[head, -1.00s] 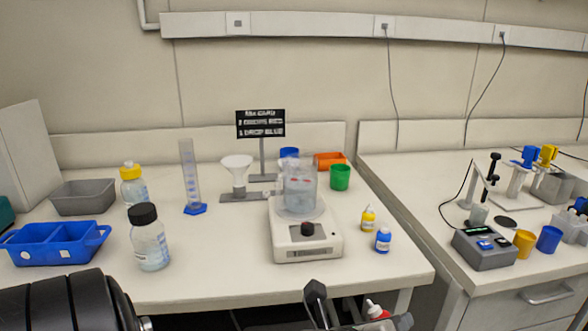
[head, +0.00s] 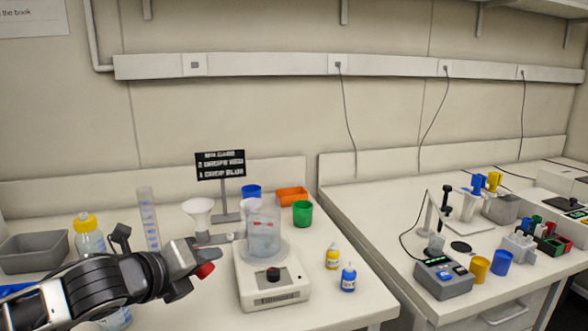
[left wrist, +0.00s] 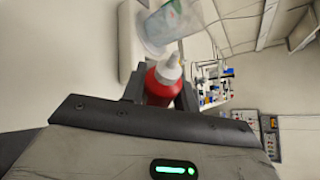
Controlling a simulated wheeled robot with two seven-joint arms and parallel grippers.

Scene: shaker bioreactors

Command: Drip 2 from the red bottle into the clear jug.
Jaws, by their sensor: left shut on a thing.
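The clear jug (head: 264,238) stands on the white balance (head: 272,280), with small red marks showing on or in it. My left gripper (head: 200,258) is just left of the balance and jug, above the table. It is shut on the red bottle (left wrist: 162,86), whose white nozzle points toward the jug (left wrist: 172,22) in the left wrist view. In the head view only a small red part of the bottle (head: 205,270) shows; the gripper hides the rest. The bottle and jug look apart. My right gripper is out of view.
A white funnel (head: 197,210) and a measuring cylinder (head: 148,218) stand behind my left arm. A black sign (head: 220,165) is behind the balance. Yellow (head: 332,257) and blue (head: 348,278) bottles stand right of it. Green (head: 302,213) and orange (head: 292,196) containers are behind.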

